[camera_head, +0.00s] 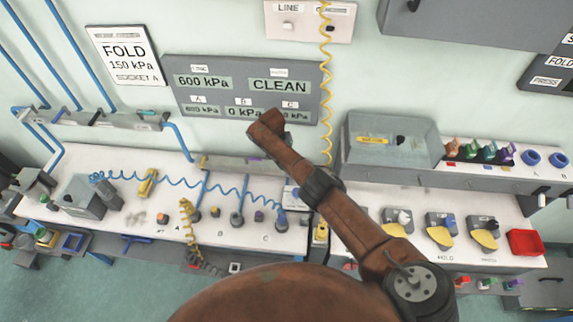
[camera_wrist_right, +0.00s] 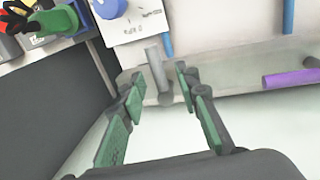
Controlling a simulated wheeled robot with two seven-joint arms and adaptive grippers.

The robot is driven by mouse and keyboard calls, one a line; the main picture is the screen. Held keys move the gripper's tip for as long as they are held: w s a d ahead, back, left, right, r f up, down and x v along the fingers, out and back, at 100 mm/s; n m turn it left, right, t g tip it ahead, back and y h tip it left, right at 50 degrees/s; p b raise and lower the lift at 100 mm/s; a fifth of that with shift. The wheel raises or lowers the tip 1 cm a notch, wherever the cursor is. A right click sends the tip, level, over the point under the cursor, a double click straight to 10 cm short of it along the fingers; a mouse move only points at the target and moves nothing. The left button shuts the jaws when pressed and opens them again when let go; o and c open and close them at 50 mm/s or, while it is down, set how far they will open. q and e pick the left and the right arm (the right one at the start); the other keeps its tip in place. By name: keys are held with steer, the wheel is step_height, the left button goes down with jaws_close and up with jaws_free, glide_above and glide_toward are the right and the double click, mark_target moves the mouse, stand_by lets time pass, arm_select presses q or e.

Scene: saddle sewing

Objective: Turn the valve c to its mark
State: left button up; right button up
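The valve rail (camera_head: 228,163) runs along the back of the white bench, partly behind my right arm. In the right wrist view the rail (camera_wrist_right: 220,88) carries a grey lever (camera_wrist_right: 155,66) near its end, beside a white card, and a purple lever (camera_wrist_right: 290,79) farther right. The grey lever appears to be valve c by its place; no letter or mark is readable on it. My right gripper (camera_wrist_right: 161,80) is open, with the grey lever between its fingertips and a gap visible on both sides. In the head view my wrist hides the fingers. My left gripper is out of view.
A gauge panel (camera_head: 250,100) on the wall shows 600 kPa and CLEAN; its C reading is partly covered. A white card (camera_wrist_right: 135,28) with a blue knob (camera_wrist_right: 109,7) lies near the rail. A grey bin (camera_head: 390,160) stands right of my arm. Blue hoses cross the bench.

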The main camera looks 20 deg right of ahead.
steer(key=shift+r, duration=0.1)
step_height(320, 180, up, 12)
steer(key=w+a, duration=0.1)
steer(key=a, duration=0.1)
steer(key=shift+f, duration=0.2)
stand_by(0.6)
